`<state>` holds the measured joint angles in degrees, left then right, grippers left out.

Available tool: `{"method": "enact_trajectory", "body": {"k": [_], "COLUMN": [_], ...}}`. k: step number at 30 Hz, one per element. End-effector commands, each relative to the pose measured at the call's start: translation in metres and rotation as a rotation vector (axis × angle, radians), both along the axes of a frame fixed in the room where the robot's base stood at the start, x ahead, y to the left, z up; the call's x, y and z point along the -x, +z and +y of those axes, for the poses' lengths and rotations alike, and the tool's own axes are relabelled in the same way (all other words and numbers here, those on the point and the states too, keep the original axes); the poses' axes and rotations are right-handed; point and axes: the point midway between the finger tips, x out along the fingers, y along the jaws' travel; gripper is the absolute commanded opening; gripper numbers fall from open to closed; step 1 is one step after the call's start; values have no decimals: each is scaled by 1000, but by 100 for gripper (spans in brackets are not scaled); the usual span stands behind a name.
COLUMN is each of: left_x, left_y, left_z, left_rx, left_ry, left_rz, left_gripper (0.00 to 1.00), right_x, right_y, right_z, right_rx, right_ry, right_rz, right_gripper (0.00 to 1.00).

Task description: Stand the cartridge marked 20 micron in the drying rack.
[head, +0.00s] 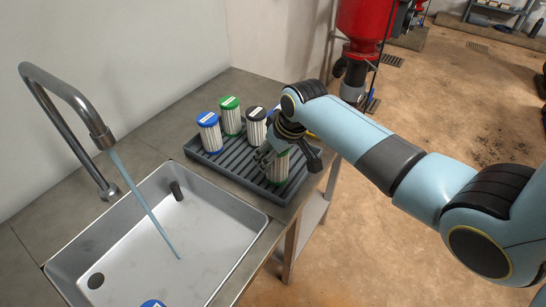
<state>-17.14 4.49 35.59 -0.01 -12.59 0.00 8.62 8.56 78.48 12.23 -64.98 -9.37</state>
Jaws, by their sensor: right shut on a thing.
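The drying rack (222,167) is a dark ribbed tray on the counter beside the sink. A blue-capped cartridge (208,135), a green-capped cartridge (231,118) and a black-capped cartridge (256,126) stand in it. My right gripper (277,152) points down over the rack's right part, shut on a pale pleated cartridge (279,168). That cartridge is roughly upright at the rack; its top is mostly hidden by the gripper, with a little green showing. I cannot tell whether it bears on the rack. The micron markings are too small to read. My left gripper is out of view.
The sink (190,225) lies in front of the rack, with a stream from the curved faucet (95,125) running into it. A blue round top (152,303) shows at the bottom edge. A red tank (362,20) stands behind; open floor lies right.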

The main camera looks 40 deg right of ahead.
Motion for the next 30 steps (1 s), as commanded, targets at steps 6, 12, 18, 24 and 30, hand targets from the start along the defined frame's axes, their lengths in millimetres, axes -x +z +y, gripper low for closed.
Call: {"method": "enact_trajectory", "body": {"k": [6, 12, 18, 24, 30], "left_x": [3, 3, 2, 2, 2], "left_y": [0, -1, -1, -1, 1], "left_z": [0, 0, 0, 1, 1], "left_rx": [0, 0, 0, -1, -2], "left_ry": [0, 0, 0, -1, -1], "left_rz": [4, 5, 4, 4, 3], "left_gripper": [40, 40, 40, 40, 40], "right_x": [-1, -1, 0, 0, 1], "right_y": [-10, -12, -13, -13, -7], "right_z": [0, 0, 0, 0, -1], "right_rx": [0, 0, 0, 0, 1], "right_ry": [0, 0, 0, 0, 0], "right_rz": [-4, -3, -2, -2, -3], "right_gripper": [16, 16, 73, 79, 79]}}
